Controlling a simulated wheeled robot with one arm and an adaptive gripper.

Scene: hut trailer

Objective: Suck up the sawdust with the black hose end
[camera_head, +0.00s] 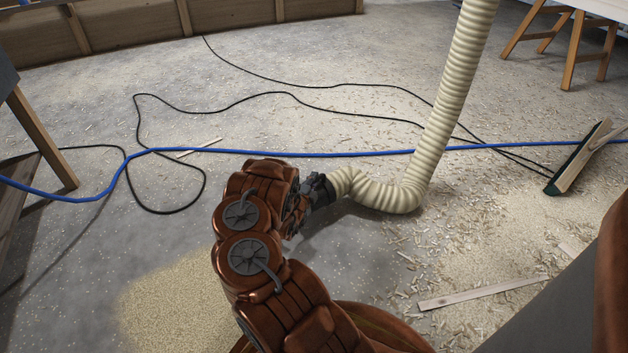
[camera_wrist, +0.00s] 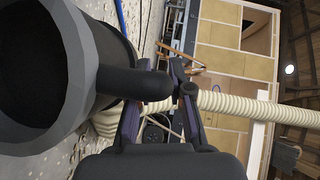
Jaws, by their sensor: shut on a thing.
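My gripper (camera_head: 308,200) is shut on the handle (camera_wrist: 140,85) of the black hose end. The black hose end (camera_wrist: 90,75) shows large in the wrist view, its wide dark mouth at the left. In the head view it is mostly hidden behind my gripper. The cream ribbed hose (camera_head: 450,90) runs from it, bends at the floor and rises out of the top of the picture. A patch of fine sawdust (camera_head: 165,305) lies on the floor at lower left, partly hidden by my arm. Coarser shavings (camera_head: 475,245) are scattered at right.
A blue cable (camera_head: 240,152) crosses the floor beyond my gripper, with black cables (camera_head: 290,95) farther back. A broom (camera_head: 578,160) lies at right. A wood strip (camera_head: 480,292) lies at lower right. Trestle legs (camera_head: 573,50) stand at upper right, a wooden leg (camera_head: 42,140) at left.

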